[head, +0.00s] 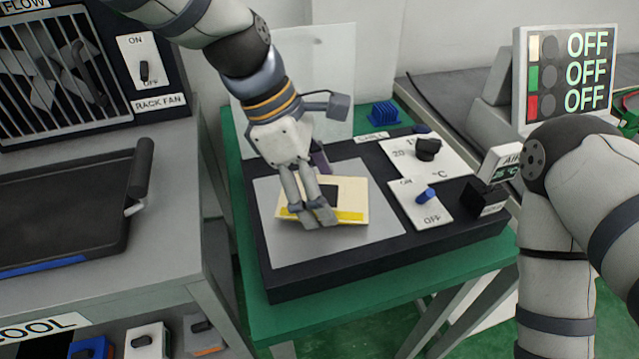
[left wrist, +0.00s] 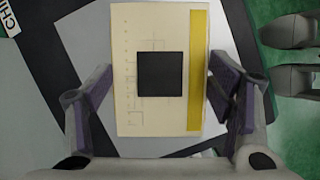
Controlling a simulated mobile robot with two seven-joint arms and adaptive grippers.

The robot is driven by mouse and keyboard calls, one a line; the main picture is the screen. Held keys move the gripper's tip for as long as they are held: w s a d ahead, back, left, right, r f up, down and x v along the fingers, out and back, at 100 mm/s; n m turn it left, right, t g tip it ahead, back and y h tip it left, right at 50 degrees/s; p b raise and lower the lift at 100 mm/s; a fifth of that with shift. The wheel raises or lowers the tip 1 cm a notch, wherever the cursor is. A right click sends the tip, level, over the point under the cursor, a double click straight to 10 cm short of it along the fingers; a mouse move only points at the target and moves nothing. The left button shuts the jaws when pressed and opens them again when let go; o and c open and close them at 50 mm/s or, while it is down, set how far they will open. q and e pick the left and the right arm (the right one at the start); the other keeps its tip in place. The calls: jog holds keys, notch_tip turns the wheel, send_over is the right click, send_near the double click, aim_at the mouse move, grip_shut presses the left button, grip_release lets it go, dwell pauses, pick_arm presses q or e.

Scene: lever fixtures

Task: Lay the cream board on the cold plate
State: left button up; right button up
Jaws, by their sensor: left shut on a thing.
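The cream board (head: 349,191) has a dark square in its middle and a yellow stripe along one edge. It is over the grey cold plate (head: 375,230), within its outline. I cannot tell whether it touches the plate. My left gripper (head: 318,214) is shut on the board from above and hides part of it. In the left wrist view the board (left wrist: 125,75) lies between the two fingers (left wrist: 160,105), dark square and faint printed lines facing the camera. My right arm shows at the right, but its gripper is out of view.
The black unit around the plate carries a blue-handled ON/OFF switch (head: 427,195) and a dial (head: 427,150). A blue finned block (head: 384,113) stands behind it. A display (head: 570,75) reads OFF on every line. A dark tray (head: 65,210) is on the left bench.

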pick_arm(q)
jog(key=o, duration=1.2)
jog(key=shift+f, duration=0.15)
jog(key=p+v, duration=0.1)
jog(key=v, duration=1.1)
jog(key=shift+a, duration=0.1)
